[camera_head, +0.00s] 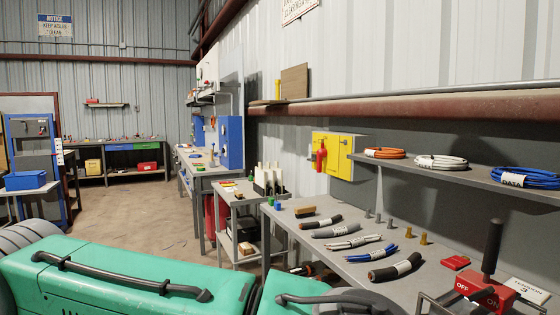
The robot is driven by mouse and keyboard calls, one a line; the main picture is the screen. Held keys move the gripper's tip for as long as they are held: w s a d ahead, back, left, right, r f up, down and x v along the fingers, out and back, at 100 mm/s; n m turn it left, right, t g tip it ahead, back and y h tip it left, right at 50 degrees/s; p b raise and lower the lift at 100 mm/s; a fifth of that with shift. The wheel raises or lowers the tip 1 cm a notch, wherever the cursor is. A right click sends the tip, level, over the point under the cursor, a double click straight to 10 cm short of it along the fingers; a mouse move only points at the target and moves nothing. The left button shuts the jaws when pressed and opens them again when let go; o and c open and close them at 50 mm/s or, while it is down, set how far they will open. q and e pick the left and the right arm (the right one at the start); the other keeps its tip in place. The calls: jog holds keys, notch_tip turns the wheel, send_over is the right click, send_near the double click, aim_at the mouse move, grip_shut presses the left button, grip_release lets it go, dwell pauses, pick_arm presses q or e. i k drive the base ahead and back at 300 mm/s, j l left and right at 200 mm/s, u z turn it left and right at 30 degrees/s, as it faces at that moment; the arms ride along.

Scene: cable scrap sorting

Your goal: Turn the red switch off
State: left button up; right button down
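The red switch (482,292) is on the near right end of the grey workbench, at the lower right of the head view. Its red base carries the white words OFF on the left and ON on the right. A thick black lever (493,248) stands nearly upright from the base, with its top tilted slightly right. From this angle I cannot tell which setting it is at. The lower part of the base is cut off by the frame edge. I cannot make out either of my grippers in this view.
On the workbench (345,273) lie several cable bundles, a red block (455,262) and brass and grey fittings. A white labelled plate (527,290) lies right of the switch. A shelf (475,178) with coiled cables hangs above. Open floor (125,205) lies to the left.

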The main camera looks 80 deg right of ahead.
aim_at(321, 153)
jog(key=k+j+z, duration=0.15)
jog(key=z, duration=1.4)
